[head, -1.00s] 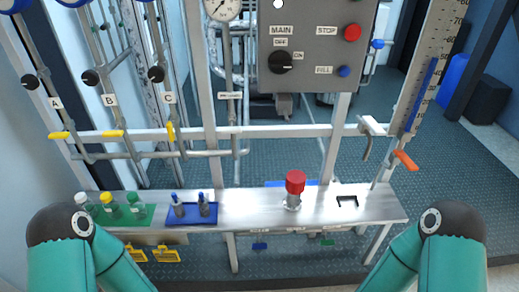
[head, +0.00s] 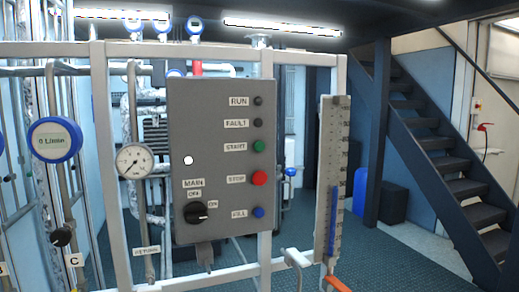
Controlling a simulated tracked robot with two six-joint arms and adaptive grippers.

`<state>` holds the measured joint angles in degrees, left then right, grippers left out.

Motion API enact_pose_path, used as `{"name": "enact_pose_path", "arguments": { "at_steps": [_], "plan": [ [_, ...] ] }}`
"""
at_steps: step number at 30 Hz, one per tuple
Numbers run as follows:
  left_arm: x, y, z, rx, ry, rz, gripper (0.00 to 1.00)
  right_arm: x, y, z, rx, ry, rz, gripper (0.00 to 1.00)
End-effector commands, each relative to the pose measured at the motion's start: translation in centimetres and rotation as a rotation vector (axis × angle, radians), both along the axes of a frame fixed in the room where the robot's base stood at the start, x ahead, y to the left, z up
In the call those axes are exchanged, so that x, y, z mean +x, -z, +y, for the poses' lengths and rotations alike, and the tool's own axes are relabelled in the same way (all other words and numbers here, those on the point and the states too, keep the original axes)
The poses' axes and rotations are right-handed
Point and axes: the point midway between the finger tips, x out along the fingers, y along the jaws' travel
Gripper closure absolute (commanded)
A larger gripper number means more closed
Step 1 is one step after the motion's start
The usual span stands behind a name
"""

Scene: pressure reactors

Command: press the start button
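The green start button (head: 259,146) is on the grey control panel (head: 215,120), beside the label START. Below it is the larger red stop button (head: 259,178), and below that the blue fill button (head: 258,212). Above it are two dark round lamps, run (head: 258,101) and fault (head: 258,123). The black main switch (head: 195,212) is at the panel's lower left, its white mark toward ON. Neither of my grippers is in view.
A pressure gauge (head: 134,161) is left of the panel and a tall scale with a blue column (head: 332,190) stands to its right. An orange lever (head: 337,284) is at the bottom. A metal frame surrounds the panel. Stairs (head: 440,150) rise at the right.

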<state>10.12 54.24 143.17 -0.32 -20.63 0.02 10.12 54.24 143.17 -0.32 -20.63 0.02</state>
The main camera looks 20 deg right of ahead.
Motion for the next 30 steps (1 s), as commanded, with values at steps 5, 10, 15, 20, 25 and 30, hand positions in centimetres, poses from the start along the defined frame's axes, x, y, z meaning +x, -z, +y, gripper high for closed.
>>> {"name": "enact_pose_path", "arguments": {
  "at_steps": [5, 10, 15, 20, 25, 30],
  "plan": [
    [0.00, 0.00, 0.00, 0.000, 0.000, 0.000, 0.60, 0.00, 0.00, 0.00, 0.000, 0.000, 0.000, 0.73],
    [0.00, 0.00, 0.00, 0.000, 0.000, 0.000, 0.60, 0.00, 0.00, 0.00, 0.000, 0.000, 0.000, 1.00],
    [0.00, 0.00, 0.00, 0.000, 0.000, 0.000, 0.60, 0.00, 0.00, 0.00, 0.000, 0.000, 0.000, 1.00],
    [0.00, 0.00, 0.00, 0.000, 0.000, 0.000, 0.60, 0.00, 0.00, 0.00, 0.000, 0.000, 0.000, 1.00],
    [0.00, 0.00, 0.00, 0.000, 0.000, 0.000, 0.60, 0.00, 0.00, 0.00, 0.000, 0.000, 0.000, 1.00],
    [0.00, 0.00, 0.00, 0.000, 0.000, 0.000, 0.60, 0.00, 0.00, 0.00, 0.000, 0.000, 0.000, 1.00]
  ]
}}
